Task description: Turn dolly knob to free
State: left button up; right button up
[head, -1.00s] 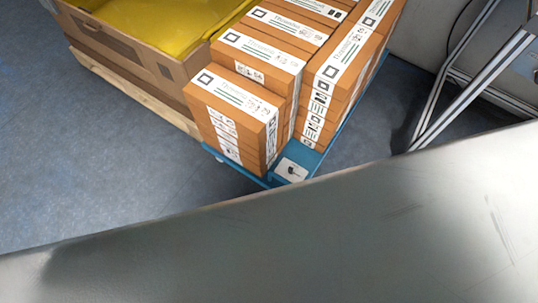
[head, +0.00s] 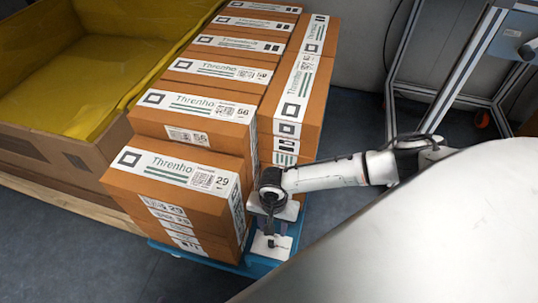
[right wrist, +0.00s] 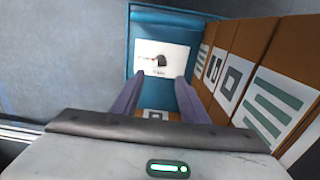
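The blue dolly (head: 180,246) carries stacked orange-brown boxes (head: 190,208). At its near corner is a white plate (head: 262,249), which also shows in the right wrist view (right wrist: 148,52). The small dark dolly knob (right wrist: 160,62) stands on that plate; in the head view I cannot tell it from the gripper. My right gripper (head: 270,226) reaches down over the plate. In the right wrist view its two fingers (right wrist: 159,80) are apart with nothing between them, and the knob lies just beyond the fingertips. I cannot tell which setting the knob points to. My left gripper is not in view.
Boxes (right wrist: 238,75) rise close beside the right gripper. A brown carton with a yellow liner (head: 95,75) stands on a wooden pallet (head: 60,205) at the left. A metal frame (head: 450,85) on wheels stands at the back right. Grey floor (head: 350,120) is open between.

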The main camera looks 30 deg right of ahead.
jog(key=b, duration=0.3)
send_over(272, 241)
notch_tip(272, 241, down, 5)
jog(key=shift+f, duration=0.2)
notch_tip(272, 241, down, 3)
jog(key=shift+f+b, duration=0.2)
jog(key=shift+b, duration=0.6)
jog(key=shift+f, duration=0.35)
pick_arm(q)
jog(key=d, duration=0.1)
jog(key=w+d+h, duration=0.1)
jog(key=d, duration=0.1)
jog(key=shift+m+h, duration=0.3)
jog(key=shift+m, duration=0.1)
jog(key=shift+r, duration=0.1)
pick_arm(e)
grip_shut()
